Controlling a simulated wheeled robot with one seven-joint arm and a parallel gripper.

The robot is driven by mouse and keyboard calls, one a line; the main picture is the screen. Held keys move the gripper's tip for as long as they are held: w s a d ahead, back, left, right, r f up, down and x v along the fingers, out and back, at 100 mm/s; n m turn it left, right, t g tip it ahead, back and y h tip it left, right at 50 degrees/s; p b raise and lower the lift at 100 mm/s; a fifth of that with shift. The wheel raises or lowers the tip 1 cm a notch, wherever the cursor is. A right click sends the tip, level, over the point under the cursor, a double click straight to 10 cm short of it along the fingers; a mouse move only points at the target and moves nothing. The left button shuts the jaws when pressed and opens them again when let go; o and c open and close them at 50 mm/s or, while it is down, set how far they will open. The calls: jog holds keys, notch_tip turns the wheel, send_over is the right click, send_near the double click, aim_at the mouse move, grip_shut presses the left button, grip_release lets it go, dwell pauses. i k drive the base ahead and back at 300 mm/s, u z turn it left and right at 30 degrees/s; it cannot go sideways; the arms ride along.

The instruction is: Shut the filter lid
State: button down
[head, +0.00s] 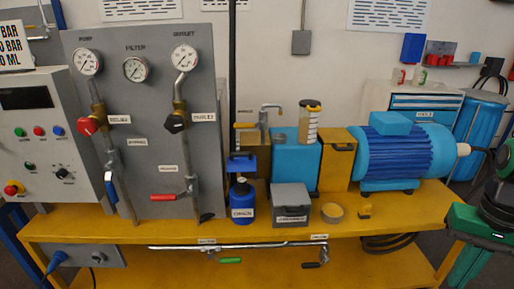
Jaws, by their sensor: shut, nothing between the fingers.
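The panel (146,120) at left carries the label FILTER above its middle gauge (136,69). I cannot tell for certain which part is the filter lid. A grey box (290,200) with a label on its front stands on the yellow bench, and its top looks closed. A yellow block (338,158) with a dark piece near its top stands behind it, beside the blue motor. My gripper (466,267), green and black, is at the lower right edge, partly cut off. It is shut and empty, away from the panel and grey box.
A pipe with handles (245,246) runs along the front edge.

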aim_at(237, 162)
jog(key=u, duration=0.15)
jog(key=i, duration=0.95)
jog(key=z, duration=0.1)
